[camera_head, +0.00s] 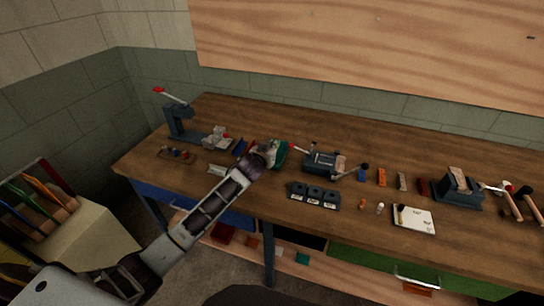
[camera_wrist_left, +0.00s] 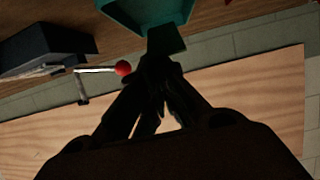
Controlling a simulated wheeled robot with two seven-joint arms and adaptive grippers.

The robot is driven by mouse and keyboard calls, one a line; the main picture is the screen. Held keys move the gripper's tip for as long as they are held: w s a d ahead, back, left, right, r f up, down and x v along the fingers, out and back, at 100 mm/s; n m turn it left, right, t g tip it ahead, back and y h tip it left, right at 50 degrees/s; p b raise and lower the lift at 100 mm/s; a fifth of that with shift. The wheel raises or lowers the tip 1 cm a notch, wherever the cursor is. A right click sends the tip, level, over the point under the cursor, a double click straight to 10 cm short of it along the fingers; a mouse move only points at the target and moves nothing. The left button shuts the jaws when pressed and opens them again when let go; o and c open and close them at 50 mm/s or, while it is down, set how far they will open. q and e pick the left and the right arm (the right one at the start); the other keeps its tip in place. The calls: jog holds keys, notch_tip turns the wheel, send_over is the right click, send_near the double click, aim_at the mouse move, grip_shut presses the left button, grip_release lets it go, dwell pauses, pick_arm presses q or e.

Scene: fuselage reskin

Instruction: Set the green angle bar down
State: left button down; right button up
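The green angle bar (camera_head: 282,151) is on the workbench's left-middle part, at the end of my left arm. In the left wrist view the green angle bar (camera_wrist_left: 166,40) shows as a teal-green bent piece at the top. My left gripper (camera_head: 272,158) reaches it from the front left. In the left wrist view the dark fingers of my left gripper (camera_wrist_left: 158,62) are close together on its near flange. Shadow hides the exact contact, and I cannot tell whether the bar touches the bench. My right gripper is not in view.
A dark three-part block (camera_head: 313,195) lies in front. A press (camera_head: 178,120) stands left. Bare wood (camera_head: 330,125) lies behind.

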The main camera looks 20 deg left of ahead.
pick_arm(q)
jog(key=shift+f, duration=0.25)
jog(key=shift+f, duration=1.75)
jog(key=shift+f, duration=0.15)
jog(key=c, duration=1.6)
grip_release()
jog(key=shift+c, duration=0.2)
jog(key=v, duration=1.2)
jog(key=shift+r, duration=0.2)
